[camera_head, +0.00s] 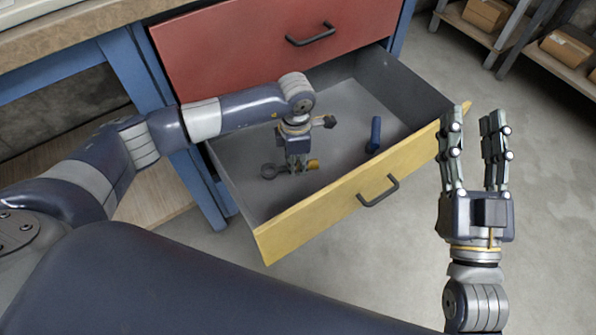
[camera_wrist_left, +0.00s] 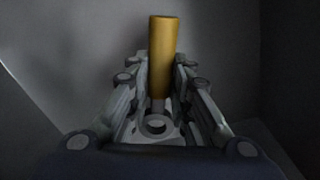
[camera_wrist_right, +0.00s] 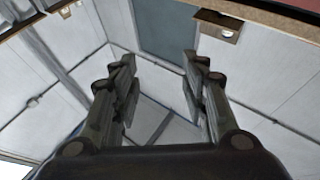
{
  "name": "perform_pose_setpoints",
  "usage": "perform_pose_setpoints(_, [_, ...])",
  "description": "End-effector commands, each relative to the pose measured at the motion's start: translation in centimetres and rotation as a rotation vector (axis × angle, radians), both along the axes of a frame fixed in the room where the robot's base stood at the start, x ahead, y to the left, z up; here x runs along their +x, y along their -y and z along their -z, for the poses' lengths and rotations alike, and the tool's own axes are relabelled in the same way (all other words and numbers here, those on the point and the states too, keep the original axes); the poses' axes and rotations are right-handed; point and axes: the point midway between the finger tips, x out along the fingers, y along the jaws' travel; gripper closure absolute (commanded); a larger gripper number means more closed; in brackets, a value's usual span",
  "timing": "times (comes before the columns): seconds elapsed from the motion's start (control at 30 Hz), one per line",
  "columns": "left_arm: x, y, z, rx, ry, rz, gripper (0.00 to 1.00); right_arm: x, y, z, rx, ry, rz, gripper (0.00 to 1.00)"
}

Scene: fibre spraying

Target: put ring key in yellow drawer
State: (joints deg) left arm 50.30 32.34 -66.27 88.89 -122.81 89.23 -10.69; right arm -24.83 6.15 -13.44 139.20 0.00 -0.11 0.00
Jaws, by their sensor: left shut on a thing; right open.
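The yellow drawer (camera_head: 345,197) is pulled open below the red drawer, and its grey inside shows. The ring key has a yellow handle (camera_head: 314,163) and a dark ring end (camera_head: 269,171). My left gripper (camera_head: 297,169) points down inside the drawer and is shut on the ring key. In the left wrist view the key (camera_wrist_left: 164,55) lies between the fingers (camera_wrist_left: 158,90), its ring towards the palm. I cannot tell whether the key touches the drawer floor. My right gripper (camera_head: 474,115) is open and empty, pointing up to the right of the drawer.
A blue-handled object (camera_head: 375,134) lies in the drawer, right of my left gripper. The red drawer (camera_head: 240,50) above is closed. The yellow front has a dark handle (camera_head: 378,191). Shelves with cardboard boxes (camera_head: 487,14) stand at the upper right. The floor between is clear.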

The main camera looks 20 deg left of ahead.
Motion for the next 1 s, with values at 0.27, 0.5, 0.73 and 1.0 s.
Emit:
perform_pose_setpoints(0.27, [0.0, 0.1, 1.6, -0.001, 0.000, 0.001, 1.00, -1.0, 0.0, -1.8, 0.031, 0.109, -0.006, 0.59])
perform_pose_setpoints(0.5, [0.0, 0.1, 4.2, -0.001, 0.000, 0.000, 1.00, -3.4, 0.2, -4.9, 0.089, 0.308, -0.017, 0.59])
perform_pose_setpoints(0.73, [0.0, 0.0, 4.8, 0.000, 0.001, 0.001, 1.00, -4.4, 0.4, -6.1, 0.109, 0.377, -0.022, 0.59])
perform_pose_setpoints(1.0, [0.0, 0.0, 4.9, 0.000, 0.001, 0.001, 1.00, -4.5, 0.4, -6.1, 0.111, 0.383, -0.022, 0.59])
